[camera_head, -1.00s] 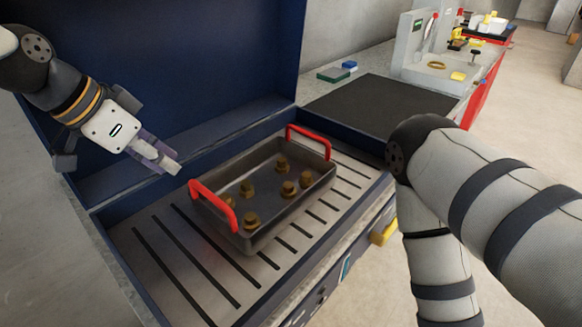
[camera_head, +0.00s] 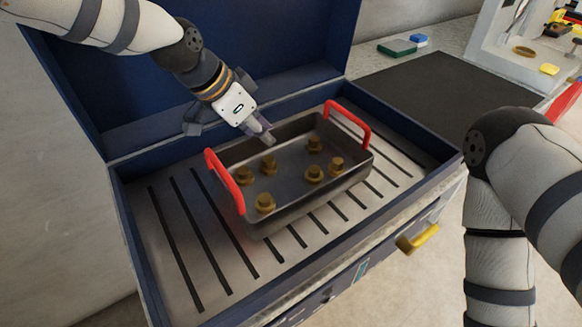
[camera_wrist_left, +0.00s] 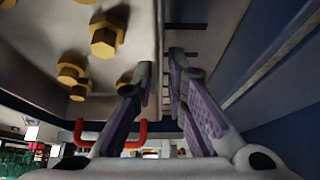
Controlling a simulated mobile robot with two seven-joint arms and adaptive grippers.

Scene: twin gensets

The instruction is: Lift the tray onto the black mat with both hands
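The grey metal tray (camera_head: 318,206) sits on the slotted deck of a blue case, with several brass bolts inside. It has a red left handle (camera_head: 222,182) and a red right handle (camera_head: 352,118). My left gripper (camera_head: 266,134) is at the tray's back wall, away from both handles. In the left wrist view its fingers (camera_wrist_left: 156,72) are apart, with the tray edge (camera_wrist_left: 152,40) near the tips; contact cannot be told. The black mat (camera_head: 440,105) lies bare on the bench at the right. My right arm shows at the right, but its gripper is outside the frame.
The case's raised blue lid (camera_head: 130,90) stands behind my left arm, and its rim surrounds the slotted deck (camera_head: 170,240). Green and blue blocks (camera_head: 398,47) lie behind the mat. A yellow latch (camera_head: 416,239) projects from the case front.

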